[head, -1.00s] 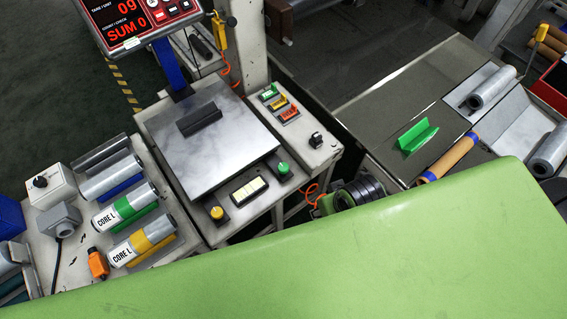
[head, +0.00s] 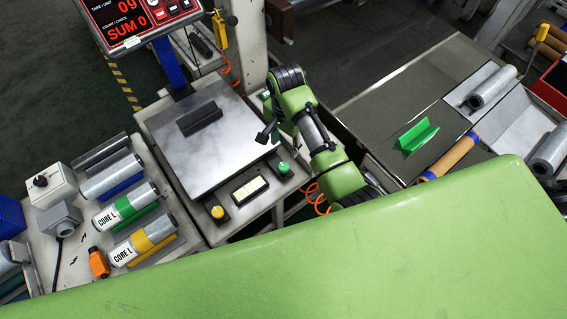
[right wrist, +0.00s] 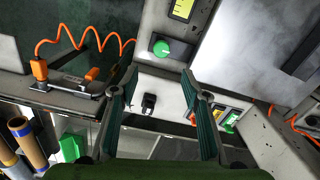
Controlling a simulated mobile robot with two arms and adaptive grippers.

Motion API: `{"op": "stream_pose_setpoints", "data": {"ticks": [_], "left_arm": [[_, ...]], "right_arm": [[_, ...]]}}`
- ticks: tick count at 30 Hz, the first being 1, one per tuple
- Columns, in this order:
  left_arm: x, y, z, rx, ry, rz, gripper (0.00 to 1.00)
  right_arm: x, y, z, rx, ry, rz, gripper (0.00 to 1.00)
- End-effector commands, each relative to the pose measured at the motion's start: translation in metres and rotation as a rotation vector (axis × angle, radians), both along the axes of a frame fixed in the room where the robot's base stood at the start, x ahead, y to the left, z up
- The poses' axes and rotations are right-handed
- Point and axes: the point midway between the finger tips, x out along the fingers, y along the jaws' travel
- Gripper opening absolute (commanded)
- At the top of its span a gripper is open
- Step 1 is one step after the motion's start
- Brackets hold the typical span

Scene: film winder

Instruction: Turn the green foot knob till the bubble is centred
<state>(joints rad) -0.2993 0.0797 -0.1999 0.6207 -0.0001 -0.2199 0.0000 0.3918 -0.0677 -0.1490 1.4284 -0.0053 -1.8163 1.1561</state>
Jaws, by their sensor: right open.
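The green foot knob (head: 284,168) stands at the near right corner of the scale, right of the level (head: 249,188) with its pale yellow window. The bubble is too small to make out in the head view. In the right wrist view the green knob (right wrist: 173,49) lies just beyond the fingertips, and the level (right wrist: 182,9) is cut off by the top edge. My right gripper (head: 268,133) is open and empty, above the scale's right edge and behind the knob. Its two fingers (right wrist: 159,76) are spread apart in the wrist view. My left gripper is not in view.
The scale plate (head: 215,150) carries a dark block (head: 199,120). A yellow knob (head: 217,212) stands at the near left corner. A switch (right wrist: 149,103) and coloured buttons (right wrist: 228,117) lie near my right fingers. An orange coiled cable (head: 318,197) hangs beside the stand.

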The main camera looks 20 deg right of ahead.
Motion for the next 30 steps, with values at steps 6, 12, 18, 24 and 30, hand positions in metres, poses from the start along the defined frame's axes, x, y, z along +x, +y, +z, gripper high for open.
{"op": "stream_pose_setpoints", "data": {"ticks": [6, 12, 18, 24, 30], "left_arm": [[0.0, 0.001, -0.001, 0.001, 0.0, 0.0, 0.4], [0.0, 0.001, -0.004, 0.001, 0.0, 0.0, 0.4], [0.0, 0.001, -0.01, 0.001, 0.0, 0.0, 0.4], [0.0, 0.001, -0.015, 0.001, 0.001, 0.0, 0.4], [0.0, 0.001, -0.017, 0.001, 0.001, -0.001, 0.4]], "right_arm": [[0.005, 0.002, -0.012, -0.003, 0.014, -0.035, 0.42], [0.004, 0.002, -0.052, -0.002, 0.015, -0.033, 0.42], [0.005, 0.002, -0.095, -0.003, 0.012, -0.031, 0.42], [0.005, 0.002, -0.124, -0.002, 0.011, -0.031, 0.42], [0.005, 0.002, -0.135, -0.001, 0.01, -0.032, 0.42]]}}
